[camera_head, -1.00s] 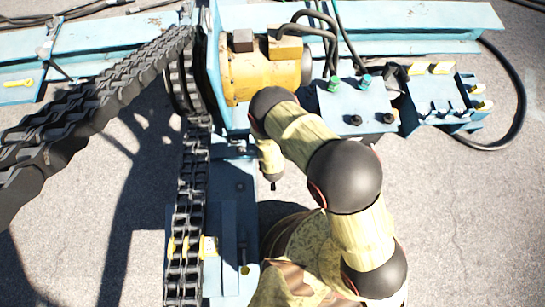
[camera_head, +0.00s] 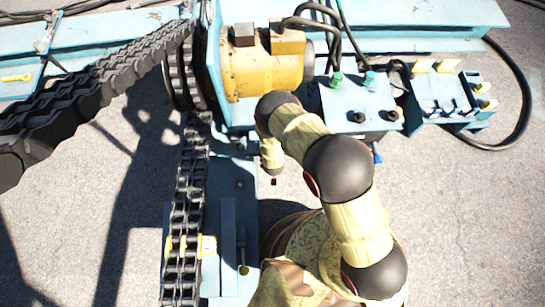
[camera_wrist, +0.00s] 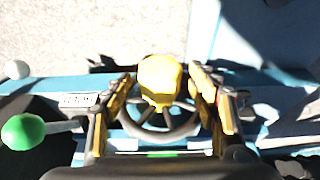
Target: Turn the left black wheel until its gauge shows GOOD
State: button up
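In the wrist view a black spoked wheel (camera_wrist: 158,132) lies between the two fingers of my gripper (camera_wrist: 161,108). The fingers stand apart, one on each side of the wheel. I cannot tell whether they touch its rim. A yellow part (camera_wrist: 160,80) covers the wheel's far side and hides some of its spokes. A small green strip (camera_wrist: 165,154) shows just below the wheel. I cannot make out a gauge reading, nor tell whether this is the left wheel. In the head view my gripper is not clearly visible behind my arm.
A green knob (camera_wrist: 22,132) and a white ball (camera_wrist: 17,69) stand left of the gripper. In the head view a blue control box (camera_head: 345,100) carries green and black knobs. A yellow motor (camera_head: 265,68), a hanging chain (camera_head: 187,220) and black cables are close by.

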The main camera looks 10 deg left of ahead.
jog(key=shift+c, duration=1.2)
grip_shut()
